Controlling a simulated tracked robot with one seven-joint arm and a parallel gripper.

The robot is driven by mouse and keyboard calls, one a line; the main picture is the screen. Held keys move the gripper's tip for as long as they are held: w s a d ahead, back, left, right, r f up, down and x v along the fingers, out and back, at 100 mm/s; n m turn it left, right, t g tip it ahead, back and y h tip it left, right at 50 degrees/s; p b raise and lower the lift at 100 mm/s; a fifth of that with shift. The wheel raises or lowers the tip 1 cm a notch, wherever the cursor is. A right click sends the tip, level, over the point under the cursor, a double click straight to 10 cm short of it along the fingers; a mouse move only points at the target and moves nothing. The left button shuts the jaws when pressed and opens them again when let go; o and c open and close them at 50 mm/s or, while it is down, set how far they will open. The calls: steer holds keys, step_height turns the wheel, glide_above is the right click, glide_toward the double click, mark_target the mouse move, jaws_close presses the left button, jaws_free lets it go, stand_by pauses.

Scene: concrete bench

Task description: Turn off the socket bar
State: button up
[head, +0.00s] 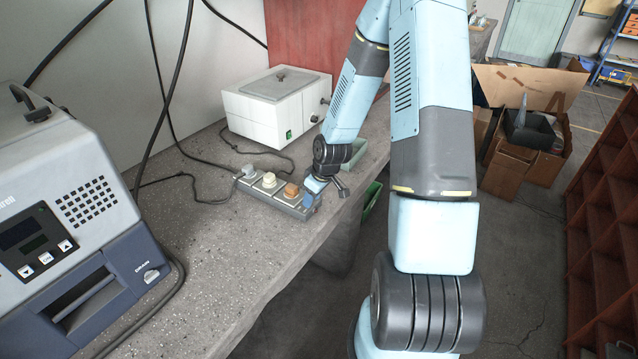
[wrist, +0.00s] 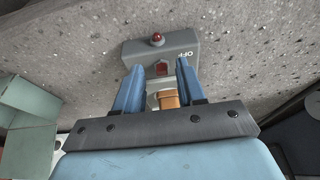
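The socket bar (head: 248,187) is a grey strip lying on the bench, with a pale grey, a cream and an orange plug (head: 291,190) in it. My gripper (head: 309,200) is over its near right end. In the wrist view the bar's grey end (wrist: 130,50) carries a red rocker switch (wrist: 161,69), a small round red part (wrist: 157,37) and an upside-down OFF mark. My blue fingers (wrist: 160,66) are apart, one on either side of the switch, with nothing held. The orange plug (wrist: 168,100) shows between them. I cannot tell whether the fingers touch the bar or which way the rocker is tipped.
A white box-shaped bath (head: 265,110) stands behind the bar. A large grey device (head: 75,190) fills the left. A dark cable (head: 185,178) runs from the bar. A pale green tray (head: 355,152) is by the bench edge. Bare bench lies in front of the bar.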

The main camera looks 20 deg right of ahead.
steer(key=v, duration=1.3)
stand_by(0.5)
steer(key=s+a+r+m+t+h, duration=0.1)
steer(key=s+r+m, duration=0.2)
steer(key=s+r, duration=0.8)
steer(key=s+a+r+m+t+h, duration=0.1)
steer(key=s+r+m, duration=0.3)
steer(key=s+r, duration=0.8)
step_height(320, 180, up, 5)
steer(key=shift+a+f+t, duration=0.15)
steer(key=shift+a+t, duration=0.15)
steer(key=shift+a, duration=0.35)
